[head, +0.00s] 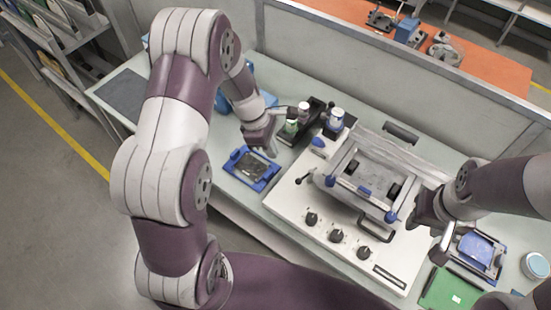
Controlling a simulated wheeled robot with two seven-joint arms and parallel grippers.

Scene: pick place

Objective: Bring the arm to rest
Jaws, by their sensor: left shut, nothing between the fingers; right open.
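My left arm rises large on the left of the head view and bends down to the bench. My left gripper (269,149) is shut and empty, pointing down just above or beside the blue-framed fixture with a dark insert (252,169); I cannot tell whether they touch. My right gripper (437,238) is open, at the right edge of the white machine panel (291,229), close to a blue tray (476,249). Part of my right gripper is hidden by its own wrist.
The machine carries a raised metal frame (343,164) with blue corners, plus several black knobs. Bottles (336,119) stand in a black holder behind the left gripper. A green board (452,293) and a round container (534,265) lie at right. A grey partition (400,75) backs the bench.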

